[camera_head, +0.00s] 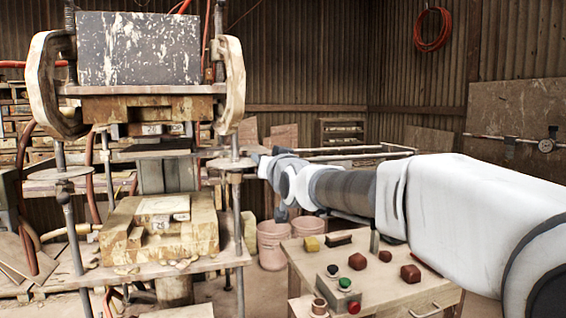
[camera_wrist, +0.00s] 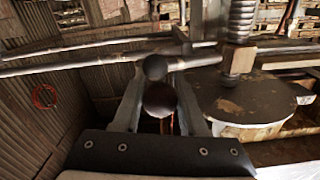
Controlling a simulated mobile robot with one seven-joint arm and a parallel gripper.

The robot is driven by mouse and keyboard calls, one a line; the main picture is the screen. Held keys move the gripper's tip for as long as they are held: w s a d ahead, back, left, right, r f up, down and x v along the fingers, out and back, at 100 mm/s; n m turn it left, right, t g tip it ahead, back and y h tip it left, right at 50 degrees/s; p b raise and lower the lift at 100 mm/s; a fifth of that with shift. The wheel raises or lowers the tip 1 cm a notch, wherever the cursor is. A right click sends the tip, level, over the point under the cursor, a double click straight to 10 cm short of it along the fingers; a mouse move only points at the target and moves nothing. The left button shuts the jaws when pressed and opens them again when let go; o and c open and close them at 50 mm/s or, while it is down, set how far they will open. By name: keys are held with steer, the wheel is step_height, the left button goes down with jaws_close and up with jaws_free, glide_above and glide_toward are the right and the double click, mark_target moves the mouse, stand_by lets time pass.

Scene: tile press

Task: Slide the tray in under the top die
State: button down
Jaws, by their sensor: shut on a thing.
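The top die (camera_head: 150,108) is a worn, tan block under the press's dark upper plate in the head view. A lower die block (camera_head: 160,232) sits well below it on the press bed. My gripper (camera_head: 262,164) is beside the press's right post. In the wrist view my gripper (camera_wrist: 158,112) is shut on a dark round knob (camera_wrist: 160,97), and another dark ball (camera_wrist: 155,67) shows just beyond it. A metal rod frame (camera_head: 385,148) stretches right, behind my arm; its rods (camera_wrist: 85,66) cross the wrist view. I cannot make out the tray itself for certain.
The press's right post and round collar (camera_head: 230,164) stand close to my gripper. In the wrist view a round plate (camera_wrist: 250,103) with a threaded screw (camera_wrist: 240,40) is near on the right. A control table (camera_head: 385,295) stands below my arm, with pink buckets (camera_head: 272,243) behind it.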

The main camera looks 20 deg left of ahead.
steer(key=shift+s+a, duration=0.2)
steer(key=shift+a, duration=0.05)
stand_by(0.3)
steer(key=c, duration=0.5)
jaws_free()
steer(key=shift+a, duration=0.1)
steer(key=shift+s+d, duration=0.35)
steer(key=shift+d, duration=0.1)
steer(key=p+v, duration=0.1)
steer(key=v, duration=1.5)
steer(key=shift+s, duration=0.2)
steer(key=shift+d, duration=0.15)
